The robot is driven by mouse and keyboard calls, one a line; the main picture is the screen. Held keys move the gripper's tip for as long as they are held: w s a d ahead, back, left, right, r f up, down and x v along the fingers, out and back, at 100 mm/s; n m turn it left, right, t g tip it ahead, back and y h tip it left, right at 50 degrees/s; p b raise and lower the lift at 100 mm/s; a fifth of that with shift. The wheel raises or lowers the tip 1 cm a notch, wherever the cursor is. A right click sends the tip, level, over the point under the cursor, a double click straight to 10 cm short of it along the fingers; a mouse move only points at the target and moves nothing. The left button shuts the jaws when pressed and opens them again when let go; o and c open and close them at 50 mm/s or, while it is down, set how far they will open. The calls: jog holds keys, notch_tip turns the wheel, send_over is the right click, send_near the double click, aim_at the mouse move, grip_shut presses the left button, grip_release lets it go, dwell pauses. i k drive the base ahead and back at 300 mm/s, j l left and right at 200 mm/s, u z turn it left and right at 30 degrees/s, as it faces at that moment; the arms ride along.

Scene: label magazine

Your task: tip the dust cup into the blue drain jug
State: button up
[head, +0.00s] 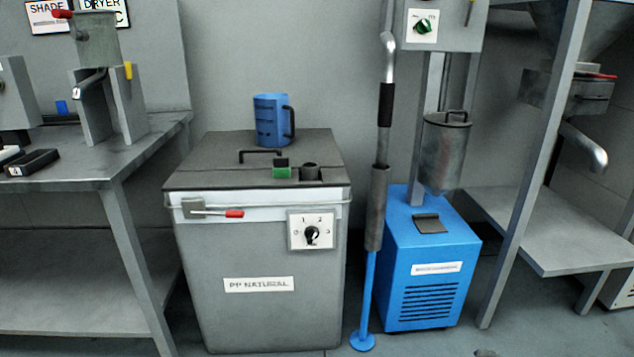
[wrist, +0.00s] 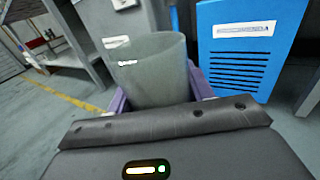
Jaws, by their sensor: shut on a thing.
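The blue drain jug (head: 272,120) stands upright on the dark lid of a grey bin in the head view, its black handle on the right. My gripper (wrist: 158,92) shows only in the wrist view. Its purple fingers are shut on a grey, see-through cup (wrist: 150,68) that I take to be the dust cup. The cup's wide rim is at the top of the picture, and its lower part is hidden behind the gripper body. I cannot make out any dust inside. The cup and gripper do not show in the head view, so their distance from the jug cannot be told.
The grey bin (head: 258,265) has a lid handle, a latch and a dial. A blue machine (head: 430,262) with a metal canister (head: 446,152) stands to its right, with an upright pipe (head: 376,205) between. Workbench (head: 100,160) at left. Open floor shows in the wrist view (wrist: 45,130).

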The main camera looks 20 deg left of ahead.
aim_at(272, 110)
jog(key=u, duration=1.7)
